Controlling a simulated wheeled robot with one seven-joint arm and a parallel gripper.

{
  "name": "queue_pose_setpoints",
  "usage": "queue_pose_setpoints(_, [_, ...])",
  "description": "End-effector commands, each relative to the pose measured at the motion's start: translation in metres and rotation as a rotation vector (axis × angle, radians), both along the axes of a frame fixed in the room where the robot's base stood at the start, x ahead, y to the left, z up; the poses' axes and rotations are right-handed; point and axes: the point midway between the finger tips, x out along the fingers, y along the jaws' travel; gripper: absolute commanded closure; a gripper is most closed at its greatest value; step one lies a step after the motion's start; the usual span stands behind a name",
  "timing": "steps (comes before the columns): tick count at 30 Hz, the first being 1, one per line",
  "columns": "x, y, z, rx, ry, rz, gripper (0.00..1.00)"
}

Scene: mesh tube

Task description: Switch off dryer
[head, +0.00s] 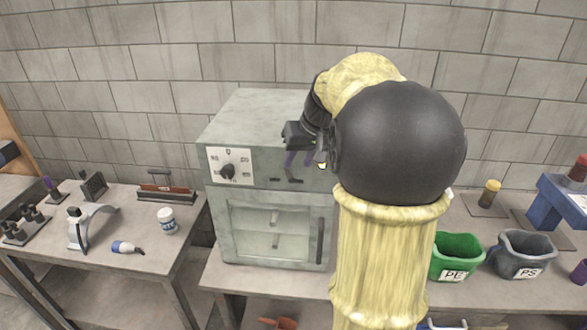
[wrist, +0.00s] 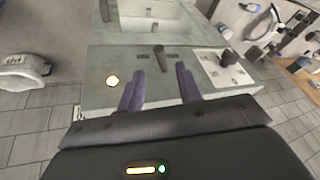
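The dryer (head: 215,195) is a grey-green box with a windowed door, standing on a bench in the head view. Its front panel fills the middle of the wrist view (wrist: 105,60). A dark switch lever (wrist: 159,58) sits on the panel between two small dark labels. A lamp (wrist: 112,81) glows to its left in the wrist view. A black dial (head: 228,171) is on a white plate; it also shows in the wrist view (wrist: 228,58). My gripper (head: 299,160) is open and empty before the panel. In the wrist view its purple fingers (wrist: 159,72) point toward the lever, one on either side.
A left table (head: 140,265) holds a white bottle (head: 167,221), a blue-white tool (head: 127,248) and a stand. Right of my arm are a green PE bin (head: 457,257) and a grey PS bin (head: 525,254). My arm hides part of the dryer's right side.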

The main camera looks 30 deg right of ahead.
Motion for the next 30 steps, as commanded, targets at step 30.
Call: queue_pose_setpoints(30, [0.022,0.005,-0.049,0.0,0.0,0.0,1.0])
